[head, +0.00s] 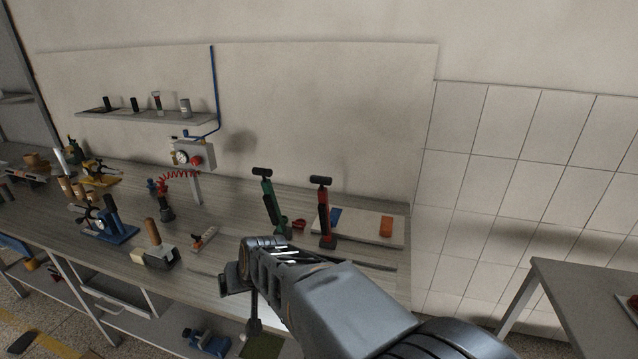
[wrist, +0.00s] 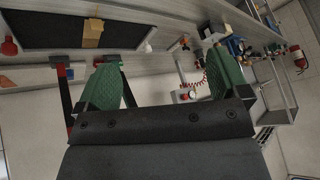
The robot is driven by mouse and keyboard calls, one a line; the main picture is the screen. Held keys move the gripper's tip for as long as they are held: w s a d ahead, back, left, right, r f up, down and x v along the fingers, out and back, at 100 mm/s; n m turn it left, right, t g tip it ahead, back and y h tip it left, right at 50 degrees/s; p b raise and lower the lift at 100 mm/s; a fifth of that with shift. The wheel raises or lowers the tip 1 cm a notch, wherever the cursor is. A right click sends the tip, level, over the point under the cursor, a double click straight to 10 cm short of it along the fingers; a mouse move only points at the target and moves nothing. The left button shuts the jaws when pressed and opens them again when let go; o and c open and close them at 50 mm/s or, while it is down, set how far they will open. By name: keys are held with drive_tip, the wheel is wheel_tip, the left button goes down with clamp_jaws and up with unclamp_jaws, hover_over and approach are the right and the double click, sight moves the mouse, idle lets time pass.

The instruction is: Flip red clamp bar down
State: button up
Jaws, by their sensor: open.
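The red clamp bar (head: 324,212) stands upright on the bench in the head view, with a black cross handle on top and a dark base. A similar green bar (head: 268,205) stands upright to its left. My gripper (head: 240,285) is in front of the bench edge, lower and to the left of the red bar, apart from it. In the wrist view my gripper (wrist: 165,68) has its two green fingers spread wide with nothing between them. A red-and-black post (wrist: 62,75), apparently the red bar, shows outside the left finger; its lower part in the picture is cut off by the gripper body.
A pale board (head: 365,232) with an orange block (head: 386,227) lies behind the red bar. A wooden-handled tool (head: 155,250), a blue vise (head: 108,228) and a gauge box (head: 193,155) stand to the left.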

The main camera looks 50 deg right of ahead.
drive_tip(key=w+d+m+t+h, duration=0.1)
drive_tip(key=w+d+t, duration=0.1)
drive_tip(key=w+d, duration=0.2)
drive_tip(key=m+h, duration=0.7)
drive_tip(key=h, duration=0.8)
approach(320, 183)
drive_tip(key=p+x, duration=0.2)
drive_tip(key=x, duration=1.1)
drive_tip(key=shift+r, duration=0.1)
drive_tip(key=shift+c, duration=0.2)
drive_tip(key=c, duration=1.2)
drive_tip(key=shift+c, duration=0.2)
